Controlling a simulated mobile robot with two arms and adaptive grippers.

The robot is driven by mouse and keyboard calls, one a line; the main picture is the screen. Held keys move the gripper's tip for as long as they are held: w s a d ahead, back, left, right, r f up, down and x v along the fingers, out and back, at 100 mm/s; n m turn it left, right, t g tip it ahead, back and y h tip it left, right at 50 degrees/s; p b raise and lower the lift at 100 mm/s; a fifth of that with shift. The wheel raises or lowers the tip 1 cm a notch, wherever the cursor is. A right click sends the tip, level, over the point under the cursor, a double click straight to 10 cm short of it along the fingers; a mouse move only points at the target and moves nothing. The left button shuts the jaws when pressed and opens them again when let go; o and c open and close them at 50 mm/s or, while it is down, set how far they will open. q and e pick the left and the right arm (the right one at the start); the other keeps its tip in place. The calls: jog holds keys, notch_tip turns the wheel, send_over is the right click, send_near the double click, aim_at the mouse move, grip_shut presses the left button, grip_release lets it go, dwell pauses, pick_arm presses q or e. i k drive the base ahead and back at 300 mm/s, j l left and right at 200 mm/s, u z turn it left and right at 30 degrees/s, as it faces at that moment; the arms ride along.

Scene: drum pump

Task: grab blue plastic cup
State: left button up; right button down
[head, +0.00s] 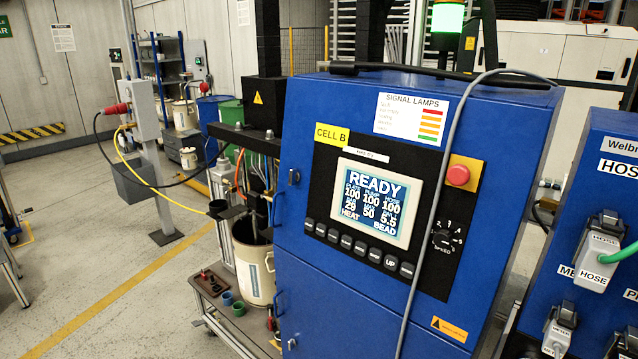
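A small blue cup (227,298) stands on the low brown platform (212,285) at the lower middle-left, just left of the base of a cream drum. A slightly larger dark green cup (238,309) stands right beside it, in front and to the right. Both are small in the picture, so their material and contents cannot be told. Neither of my grippers shows in the head view.
The cream drum (252,270) stands on the platform under pump parts. A blue control cabinet (330,310) fills the middle right. A grey post (155,190) with a yellow cable stands left. Open floor (95,260) lies left of the platform.

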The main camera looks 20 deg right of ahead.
aim_at(227, 296)
jog(key=i+j+z, duration=0.15)
jog(key=z, duration=0.3)
jog(key=i+j+z, duration=0.1)
jog(key=j+z, duration=0.15)
jog(key=z, duration=0.25)
jog(key=j+z, duration=0.25)
jog(key=z, duration=0.2)
jog(key=i, duration=0.05)
